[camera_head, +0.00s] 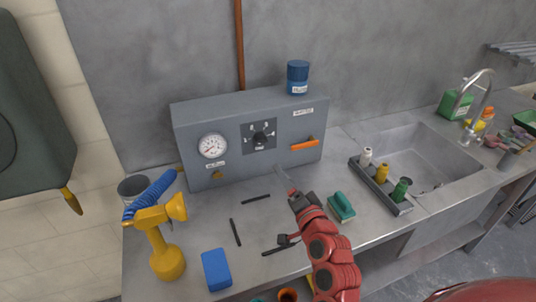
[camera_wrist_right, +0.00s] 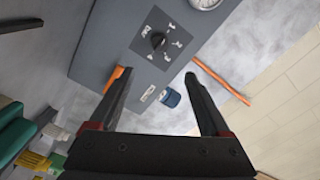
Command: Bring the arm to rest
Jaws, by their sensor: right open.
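My right arm, red, reaches up from the bottom of the head view over the counter. Its gripper (camera_head: 283,178) is in front of the grey control box (camera_head: 185,125), near its lower edge. In the right wrist view the two dark fingers of the gripper (camera_wrist_right: 157,80) stand wide apart with nothing between them. Beyond them are the box's face, its black dial (camera_wrist_right: 158,39) and the blue jar (camera_wrist_right: 171,97). I cannot tell the exact gap between fingertips and box. My left gripper is not in view.
A yellow tool (camera_head: 164,255) stands left. The sink (camera_head: 420,160) lies right.

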